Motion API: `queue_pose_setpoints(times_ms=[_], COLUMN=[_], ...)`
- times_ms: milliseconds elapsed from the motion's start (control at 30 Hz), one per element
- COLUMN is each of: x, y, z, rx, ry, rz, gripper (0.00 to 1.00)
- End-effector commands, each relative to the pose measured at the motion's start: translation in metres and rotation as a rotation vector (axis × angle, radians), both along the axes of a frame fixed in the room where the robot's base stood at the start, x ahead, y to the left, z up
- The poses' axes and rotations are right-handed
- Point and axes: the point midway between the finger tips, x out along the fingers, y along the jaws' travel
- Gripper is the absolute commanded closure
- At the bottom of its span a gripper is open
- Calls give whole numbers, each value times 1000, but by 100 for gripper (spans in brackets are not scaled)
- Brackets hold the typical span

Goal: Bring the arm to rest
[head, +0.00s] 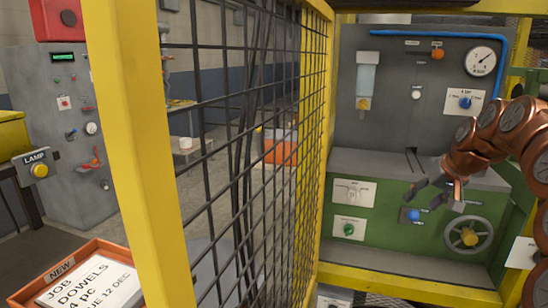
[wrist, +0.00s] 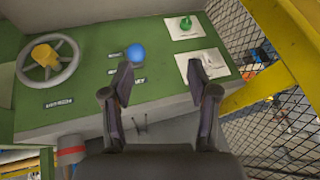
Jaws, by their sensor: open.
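My gripper (head: 430,192) is at the end of my copper-coloured arm, in front of the green machine (head: 385,245) at the right of the head view. In the wrist view, the two dark fingers of my gripper (wrist: 160,76) stand apart with nothing between them. The machine's green front panel (wrist: 95,95) lies beyond the fingertips. A blue knob (wrist: 136,53) shows just past the left fingertip; it also shows below the gripper in the head view (head: 412,215). I cannot tell the exact gap between fingers and panel.
A handwheel (head: 469,235) with a yellow hub is right of the blue knob. A green knob (head: 349,229) and a white switch plate (head: 353,192) are to its left. A yellow-framed mesh guard (head: 250,130) stands left of the machine. An orange job board (head: 75,285) is at lower left.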

Motion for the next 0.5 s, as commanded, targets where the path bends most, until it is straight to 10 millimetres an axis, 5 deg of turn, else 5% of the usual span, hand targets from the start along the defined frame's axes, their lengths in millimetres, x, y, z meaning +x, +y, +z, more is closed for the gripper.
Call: queue_pose_setpoints(times_ms=[267, 500], x=[-39, -109], y=[71, 142], z=[-14, -46], rx=[-9, -42], ry=[84, 216], rz=[120, 239], gripper=[41, 41])
